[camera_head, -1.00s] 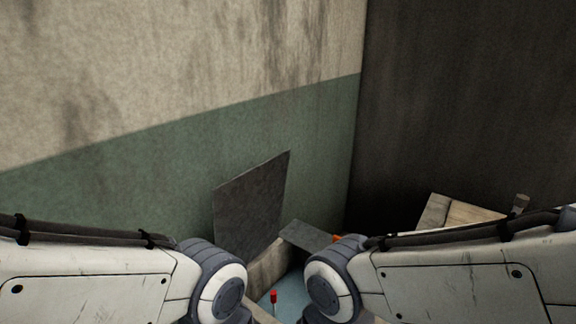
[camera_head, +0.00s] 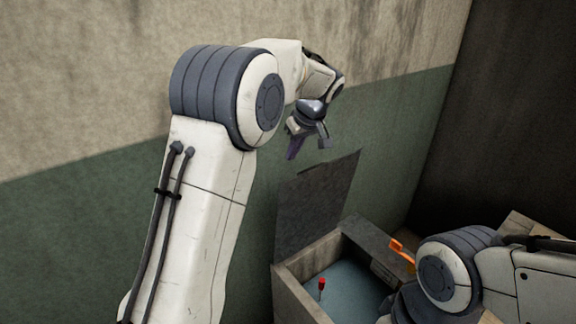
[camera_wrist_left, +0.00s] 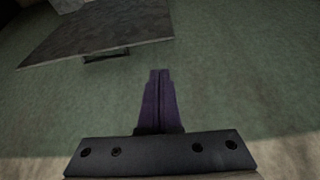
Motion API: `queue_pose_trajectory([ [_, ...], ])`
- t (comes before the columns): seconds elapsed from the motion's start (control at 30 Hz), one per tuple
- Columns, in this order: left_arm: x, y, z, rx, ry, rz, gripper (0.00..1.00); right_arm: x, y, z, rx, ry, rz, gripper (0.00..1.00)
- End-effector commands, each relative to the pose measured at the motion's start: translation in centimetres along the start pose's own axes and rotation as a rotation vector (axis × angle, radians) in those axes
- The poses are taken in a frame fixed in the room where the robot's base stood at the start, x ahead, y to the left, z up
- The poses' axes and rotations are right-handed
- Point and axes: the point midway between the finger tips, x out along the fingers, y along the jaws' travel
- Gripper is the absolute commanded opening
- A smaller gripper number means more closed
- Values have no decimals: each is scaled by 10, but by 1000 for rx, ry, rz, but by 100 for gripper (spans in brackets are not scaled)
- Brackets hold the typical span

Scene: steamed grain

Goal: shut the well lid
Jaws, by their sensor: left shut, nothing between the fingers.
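The well (camera_head: 290,289) is a pale box, open at the top, with a bluish surface inside. Its dark grey flat lid (camera_head: 318,200) stands raised, tilted up near the green wall at the well's back left side. In the left wrist view the lid (camera_wrist_left: 100,32) shows at the upper left, with a small dark bracket-like part at its edge. My left gripper (camera_head: 293,152) is above the lid's upper edge, apart from it. Its purple fingers (camera_wrist_left: 159,85) are together and empty. My right arm's joint is at the lower right; its gripper is not seen.
A small red-topped stick (camera_head: 321,286) stands inside the well. A grey slab (camera_head: 372,240) lies across the well's far right part. The wall (camera_head: 60,225), green below and beige above, is close behind the lid. An orange part (camera_head: 402,252) shows beside my right arm.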

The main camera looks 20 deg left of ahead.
Motion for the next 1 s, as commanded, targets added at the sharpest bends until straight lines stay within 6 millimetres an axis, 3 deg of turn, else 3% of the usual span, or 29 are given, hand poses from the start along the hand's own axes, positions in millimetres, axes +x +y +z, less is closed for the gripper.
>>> queue_pose_trajectory([
  [0.1, 5, -2, -21, -69, 23, -16, 0, -5, 0, 0, 0, 0, 0, 62],
  [0.27, 20, -4, -25, -84, 26, -21, 0, -11, -1, 0, -1, 0, 0, 62],
  [0.7, 104, -5, -24, -78, 23, -19, 0, -49, -4, -2, -7, 0, 0, 62],
  [1.0, 93, -1, 10, -78, 26, -16, 0, -65, -5, -3, -10, 0, 0, 62],
])
